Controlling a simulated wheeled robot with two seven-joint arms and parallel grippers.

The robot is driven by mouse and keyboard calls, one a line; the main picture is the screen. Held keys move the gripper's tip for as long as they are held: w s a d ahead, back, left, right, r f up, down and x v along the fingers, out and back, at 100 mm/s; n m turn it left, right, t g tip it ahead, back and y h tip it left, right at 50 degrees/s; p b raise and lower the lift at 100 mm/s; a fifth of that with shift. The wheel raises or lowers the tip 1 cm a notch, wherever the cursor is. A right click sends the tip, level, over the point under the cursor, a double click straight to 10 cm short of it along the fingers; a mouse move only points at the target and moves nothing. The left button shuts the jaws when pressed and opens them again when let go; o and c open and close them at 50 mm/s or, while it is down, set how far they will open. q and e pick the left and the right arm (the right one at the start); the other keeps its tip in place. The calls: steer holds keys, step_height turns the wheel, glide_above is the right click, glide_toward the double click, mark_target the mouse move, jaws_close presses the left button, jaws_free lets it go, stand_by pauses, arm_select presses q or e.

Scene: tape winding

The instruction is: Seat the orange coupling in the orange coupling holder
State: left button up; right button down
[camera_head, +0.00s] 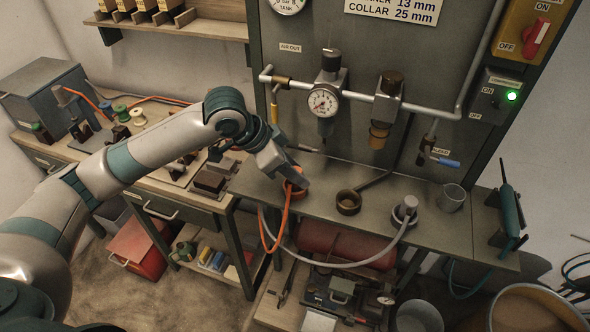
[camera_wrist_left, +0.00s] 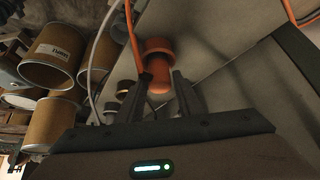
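The orange coupling (camera_wrist_left: 160,79) shows in the left wrist view as a rounded orange body between the fingers of my left gripper (camera_wrist_left: 161,88). The fingers look closed on its sides. A wider orange collar (camera_wrist_left: 157,45) lies just beyond it; I cannot tell whether this is the holder or part of the coupling, nor how deep the coupling sits. In the head view my left gripper (camera_head: 291,182) points down at the bench's left part and hides most of the orange piece (camera_head: 298,190). An orange hose (camera_head: 271,240) hangs from there over the front edge. My right gripper is not in view.
On the bench (camera_head: 325,182), an empty brass-coloured ring holder (camera_head: 348,202) stands right of my gripper. Further right are a grey coupling (camera_head: 406,208) with a grey hose and a metal cup (camera_head: 453,197). A gauge and pipes (camera_head: 324,101) are on the panel behind.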

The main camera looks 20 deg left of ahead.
arm_select(q)
steer(key=p+v, duration=1)
steer(key=v, duration=0.1)
steer(key=shift+p, duration=0.35)
stand_by(0.6)
steer(key=shift+d, duration=0.1)
stand_by(0.7)
